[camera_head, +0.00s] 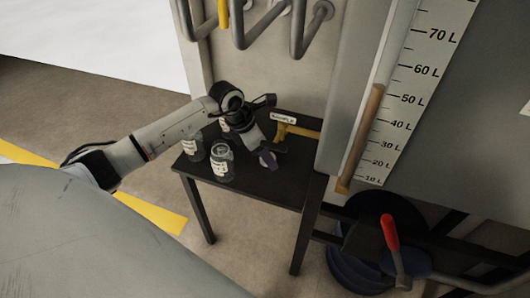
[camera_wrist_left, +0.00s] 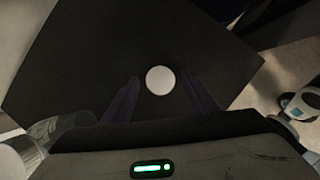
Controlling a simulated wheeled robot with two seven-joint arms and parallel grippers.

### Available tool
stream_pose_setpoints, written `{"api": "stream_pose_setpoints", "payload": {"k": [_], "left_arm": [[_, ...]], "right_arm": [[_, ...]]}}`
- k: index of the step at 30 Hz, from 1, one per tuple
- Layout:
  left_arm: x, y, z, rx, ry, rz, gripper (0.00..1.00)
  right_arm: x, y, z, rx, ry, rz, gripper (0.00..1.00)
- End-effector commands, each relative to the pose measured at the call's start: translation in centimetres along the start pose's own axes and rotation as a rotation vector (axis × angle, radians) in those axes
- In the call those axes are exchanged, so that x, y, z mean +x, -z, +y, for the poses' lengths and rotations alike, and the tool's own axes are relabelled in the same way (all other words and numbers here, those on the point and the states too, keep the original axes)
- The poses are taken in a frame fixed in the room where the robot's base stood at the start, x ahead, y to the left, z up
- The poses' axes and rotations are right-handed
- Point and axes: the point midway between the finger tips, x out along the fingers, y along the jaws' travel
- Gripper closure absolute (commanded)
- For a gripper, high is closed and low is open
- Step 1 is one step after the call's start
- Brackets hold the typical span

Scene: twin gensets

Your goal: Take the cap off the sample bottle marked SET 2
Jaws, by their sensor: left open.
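Glass bottles with white labels stand on a small black table (camera_head: 262,183). One is at the front (camera_head: 221,164), one at its left (camera_head: 193,149), and another is partly hidden behind my arm (camera_head: 224,125). I cannot read which is marked SET 2. My left gripper (camera_head: 267,160) is to the right of the front bottle, low over the table, pointing down. In the left wrist view its dark fingers are open, with a white round disc, seemingly a cap (camera_wrist_left: 160,80), showing between them. I cannot tell whether they touch it. Glass bottles show at lower left (camera_wrist_left: 55,128). My right gripper is out of view.
A yellow-brown tool or bracket (camera_head: 298,131) and a SAMPLE sign (camera_head: 283,118) are at the table's back. A grey tank with a litre scale (camera_head: 420,90) stands to the right. A red-handled lever (camera_head: 390,232) is at lower right. Pipes (camera_head: 258,25) hang above.

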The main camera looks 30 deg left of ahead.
Motion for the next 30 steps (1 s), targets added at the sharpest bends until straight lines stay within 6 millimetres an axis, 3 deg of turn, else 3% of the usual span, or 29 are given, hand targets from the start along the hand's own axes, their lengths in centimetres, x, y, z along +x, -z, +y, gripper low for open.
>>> {"api": "stream_pose_setpoints", "payload": {"k": [5, 12, 18, 24, 30], "left_arm": [[-2.4, -0.1, 0.1, 0.004, -0.004, 0.000, 0.47], [-7.6, -0.1, 0.1, 0.004, -0.005, -0.001, 0.47], [-10.8, -0.1, 0.1, 0.001, -0.002, 0.000, 0.47], [-12.1, -0.1, 0.0, 0.000, 0.000, -0.001, 0.47], [-12.1, 0.0, -0.2, 0.000, 0.005, -0.001, 0.47]], "right_arm": [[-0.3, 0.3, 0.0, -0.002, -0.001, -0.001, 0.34], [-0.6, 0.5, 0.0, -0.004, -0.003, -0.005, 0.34], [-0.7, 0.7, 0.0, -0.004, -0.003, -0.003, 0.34], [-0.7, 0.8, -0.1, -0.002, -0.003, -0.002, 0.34], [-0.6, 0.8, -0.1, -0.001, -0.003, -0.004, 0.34]]}}
